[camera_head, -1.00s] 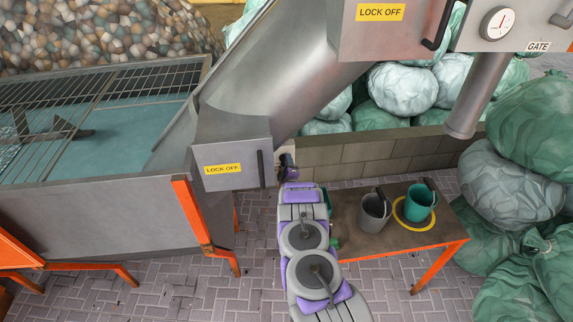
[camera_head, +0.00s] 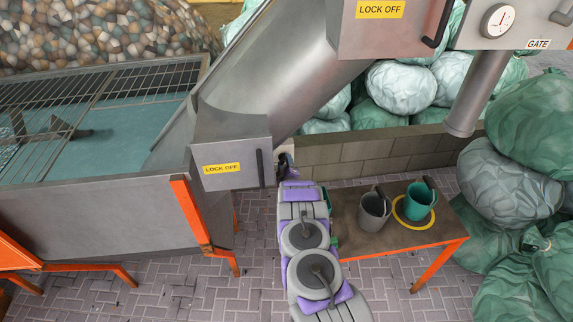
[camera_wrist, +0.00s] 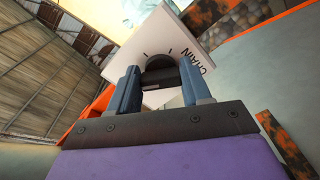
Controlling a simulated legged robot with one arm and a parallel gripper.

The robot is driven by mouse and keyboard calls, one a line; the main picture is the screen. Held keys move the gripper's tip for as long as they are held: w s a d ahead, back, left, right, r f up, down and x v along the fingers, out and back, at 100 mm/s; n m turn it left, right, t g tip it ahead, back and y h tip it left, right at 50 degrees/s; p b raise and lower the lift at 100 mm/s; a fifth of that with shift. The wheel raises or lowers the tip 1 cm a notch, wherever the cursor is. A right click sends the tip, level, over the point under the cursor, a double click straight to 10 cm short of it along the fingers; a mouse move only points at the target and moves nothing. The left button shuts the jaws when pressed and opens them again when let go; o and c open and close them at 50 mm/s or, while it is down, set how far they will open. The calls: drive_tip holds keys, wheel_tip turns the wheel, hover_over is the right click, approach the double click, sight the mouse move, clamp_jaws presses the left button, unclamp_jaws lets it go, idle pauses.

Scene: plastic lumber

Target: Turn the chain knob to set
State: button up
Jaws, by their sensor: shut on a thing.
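The chain knob (camera_wrist: 160,66) is dark and round, on a white plate (camera_wrist: 188,40) lettered CHAIN, in the wrist view. Short dark marks are printed around the knob; I cannot tell which one it points at. The blue-grey fingers of my gripper (camera_wrist: 161,78) stand on both sides of the knob and are shut on it. In the head view my gripper (camera_head: 285,166) is small and partly hidden beside the grey box with a LOCK OFF label (camera_head: 222,168). The knob cannot be made out there.
A table (camera_head: 352,243) with a grey bucket (camera_head: 374,210) and a green bucket (camera_head: 418,202) stands right of my arm. The grated tank (camera_head: 90,215) is to the left. A low block wall (camera_head: 385,150) and bags (camera_head: 505,190) lie behind and to the right.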

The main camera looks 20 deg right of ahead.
drive_tip(key=m, duration=0.2)
drive_tip(key=a+m+b, duration=0.1)
drive_tip(key=m, duration=0.1)
drive_tip(key=shift+w+a+r+m, duration=0.1)
drive_tip(key=shift+w+a+m, duration=0.1)
drive_tip(key=shift+m, duration=0.1)
drive_tip(key=shift+d, duration=0.2)
idle(0.8)
drive_tip(key=o, duration=1)
drive_tip(key=shift+a, duration=0.1)
drive_tip(key=shift+o, duration=0.2)
drive_tip(key=shift+s, duration=0.15)
drive_tip(key=shift+s+d, duration=0.25)
drive_tip(key=shift+s, duration=0.2)
drive_tip(key=p+v, duration=0.1)
drive_tip(key=v, duration=1.5)
drive_tip(key=shift+s+a+p, duration=0.15)
drive_tip(key=shift+a+p, duration=0.2)
drive_tip(key=shift+p, duration=0.05)
